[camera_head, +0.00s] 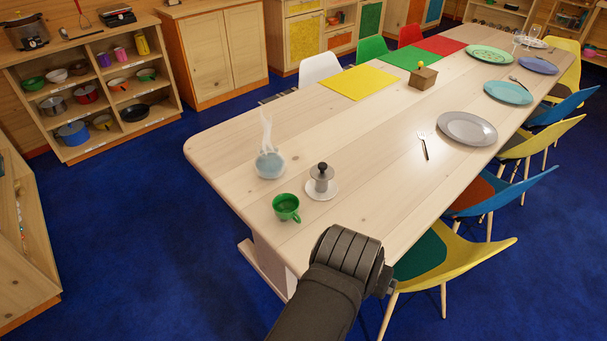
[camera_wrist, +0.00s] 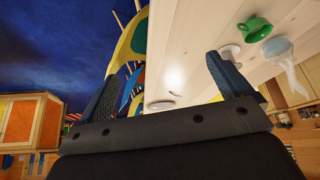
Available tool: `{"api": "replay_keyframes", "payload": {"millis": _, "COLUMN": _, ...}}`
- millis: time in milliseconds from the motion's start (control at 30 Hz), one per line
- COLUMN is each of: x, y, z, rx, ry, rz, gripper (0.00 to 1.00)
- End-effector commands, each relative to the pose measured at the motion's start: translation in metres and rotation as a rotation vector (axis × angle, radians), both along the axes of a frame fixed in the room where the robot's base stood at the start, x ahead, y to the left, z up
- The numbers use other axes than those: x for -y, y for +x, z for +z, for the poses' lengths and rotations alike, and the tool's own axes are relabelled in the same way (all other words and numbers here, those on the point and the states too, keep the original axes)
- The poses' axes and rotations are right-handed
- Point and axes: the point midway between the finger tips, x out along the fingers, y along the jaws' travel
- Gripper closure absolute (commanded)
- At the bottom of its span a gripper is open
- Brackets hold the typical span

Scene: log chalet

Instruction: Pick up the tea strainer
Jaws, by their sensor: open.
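What looks like the tea strainer (camera_head: 321,173), a small grey metal cylinder with a dark knob on top, stands upright on a white saucer (camera_head: 322,194) near the table's near end. In the wrist view the saucer (camera_wrist: 233,48) shows beside one finger, and that finger hides most of what stands there. My gripper (camera_wrist: 165,68) is open, with its two dark fingers wide apart and nothing between them. In the head view my dark wrist covers the fingers. It appears just in front and to the right of the saucer, apart from it.
A green cup (camera_head: 286,206) and a steaming blue-grey bowl (camera_head: 270,165) stand close to the saucer's left. A fork (camera_head: 424,146) and a grey plate (camera_head: 467,129) lie farther right. Chairs line the right side. The tabletop between saucer and fork is clear.

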Motion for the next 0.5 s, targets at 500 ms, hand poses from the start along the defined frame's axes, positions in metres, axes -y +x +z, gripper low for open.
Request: {"api": "replay_keyframes", "payload": {"millis": 500, "x": 0.005, "y": 0.028, "z": 0.019, "rx": 0.028, "ry": 0.113, "rz": -0.143, "gripper": 0.02}}
